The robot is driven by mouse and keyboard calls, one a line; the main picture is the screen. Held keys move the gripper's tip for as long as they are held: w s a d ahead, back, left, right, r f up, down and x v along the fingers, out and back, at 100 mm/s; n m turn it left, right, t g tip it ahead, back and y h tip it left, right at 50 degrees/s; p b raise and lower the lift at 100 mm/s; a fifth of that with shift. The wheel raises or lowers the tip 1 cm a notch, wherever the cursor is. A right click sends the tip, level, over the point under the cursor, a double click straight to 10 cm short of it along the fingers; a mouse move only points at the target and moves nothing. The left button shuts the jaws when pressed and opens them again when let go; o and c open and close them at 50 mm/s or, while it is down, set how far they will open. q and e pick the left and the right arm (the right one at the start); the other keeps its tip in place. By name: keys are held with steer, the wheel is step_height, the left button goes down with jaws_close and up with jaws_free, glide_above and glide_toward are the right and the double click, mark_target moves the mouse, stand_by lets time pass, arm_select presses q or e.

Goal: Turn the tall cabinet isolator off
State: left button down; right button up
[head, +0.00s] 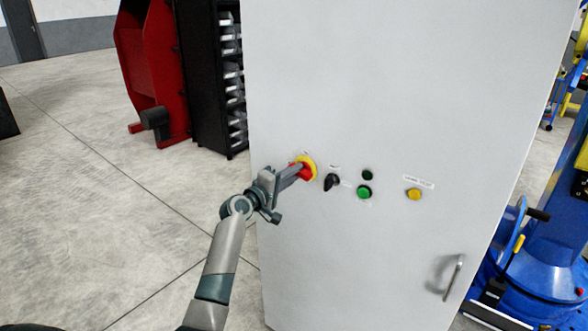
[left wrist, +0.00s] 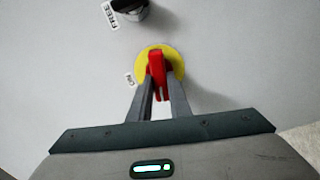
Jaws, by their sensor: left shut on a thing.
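The tall pale grey cabinet (head: 390,90) fills the middle of the head view. Its isolator (head: 308,167) is a red handle on a round yellow plate, at the left of the control row. In the left wrist view the red handle (left wrist: 157,72) lies along the picture's vertical, in front of the yellow plate (left wrist: 174,57). An "ON" label (left wrist: 129,80) sits beside the plate. My left gripper (head: 296,172) is shut on the red handle, with one finger on each side in the left wrist view (left wrist: 157,88). My right gripper is not in view.
Right of the isolator are a black selector knob (head: 332,182), a green button (head: 364,192), a yellow button (head: 414,194) and a door handle (head: 454,278). A black rack (head: 210,75) and red machine (head: 158,60) stand left. Blue equipment (head: 540,255) stands right.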

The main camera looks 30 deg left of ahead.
arm_select(q)
steer(key=shift+n+p, duration=0.5)
steer(key=shift+n, duration=0.7)
steer(key=c, duration=1.6)
jaws_free()
steer(key=shift+c, duration=0.2)
steer(key=shift+s+f, duration=0.1)
steer(key=s+a+b, duration=0.1)
steer(key=s+b, duration=0.4)
steer(key=s, duration=1.2)
steer(key=shift+a, duration=0.25)
